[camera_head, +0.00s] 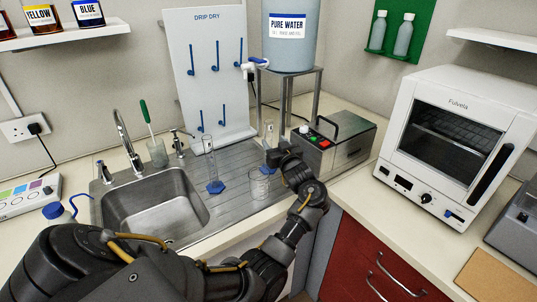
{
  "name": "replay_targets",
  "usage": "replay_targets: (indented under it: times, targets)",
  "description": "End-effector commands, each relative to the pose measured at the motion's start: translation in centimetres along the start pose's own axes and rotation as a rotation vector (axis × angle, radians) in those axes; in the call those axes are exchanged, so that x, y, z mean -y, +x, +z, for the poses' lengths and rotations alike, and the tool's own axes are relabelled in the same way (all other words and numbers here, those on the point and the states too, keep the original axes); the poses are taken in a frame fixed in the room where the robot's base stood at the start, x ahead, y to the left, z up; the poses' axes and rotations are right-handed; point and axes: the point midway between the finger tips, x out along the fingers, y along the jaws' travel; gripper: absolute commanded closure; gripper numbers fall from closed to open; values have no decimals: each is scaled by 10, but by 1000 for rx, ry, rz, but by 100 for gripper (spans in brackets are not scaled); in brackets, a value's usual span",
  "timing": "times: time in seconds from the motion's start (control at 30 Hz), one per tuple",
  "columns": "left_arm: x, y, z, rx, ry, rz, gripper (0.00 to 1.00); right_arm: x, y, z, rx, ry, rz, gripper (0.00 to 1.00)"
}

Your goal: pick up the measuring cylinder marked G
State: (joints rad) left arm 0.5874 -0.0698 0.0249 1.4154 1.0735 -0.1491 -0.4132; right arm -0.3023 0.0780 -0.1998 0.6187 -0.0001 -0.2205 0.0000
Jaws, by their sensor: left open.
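A clear measuring cylinder (209,158) with a blue six-sided foot stands upright on the drainboard, right of the sink. A second clear cylinder (268,132) stands farther right, below the water tank; its blue foot (267,171) is partly hidden by my gripper. I cannot read a G on either one. My left gripper (283,160) is open beside the second cylinder, on its near right side in the picture. I cannot tell whether they touch, and the fingers are hard to make out. My right gripper is not in view.
A clear beaker (260,186) stands close to my gripper on the drainboard (236,204). A metal bath (338,143) is to the right. The water tank (290,52) on its stand and the drip-dry board (207,85) are behind. The sink (150,207) is left.

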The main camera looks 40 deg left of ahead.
Motion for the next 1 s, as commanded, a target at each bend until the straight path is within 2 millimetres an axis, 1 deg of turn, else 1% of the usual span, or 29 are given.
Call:
replay_targets:
  times: [0.07, 0.27, 0.4, 0.5, 0.7, 0.77, 1.0]
  targets:
    - [1, 3, -1, -1, 1, -1, 47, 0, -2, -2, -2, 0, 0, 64]
    - [6, 31, -2, -1, 4, -3, 47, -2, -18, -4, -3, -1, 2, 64]
    - [5, 47, 1, -1, 2, -2, 47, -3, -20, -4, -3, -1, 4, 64]
    - [5, 52, 2, 0, 0, -2, 47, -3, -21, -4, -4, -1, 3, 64]
    - [5, 52, 3, 0, -2, -1, 47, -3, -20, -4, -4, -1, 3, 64]
    - [5, 52, 3, 0, -1, -1, 54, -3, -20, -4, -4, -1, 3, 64]
    - [5, 52, 3, 0, -1, -1, 85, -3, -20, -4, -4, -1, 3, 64]
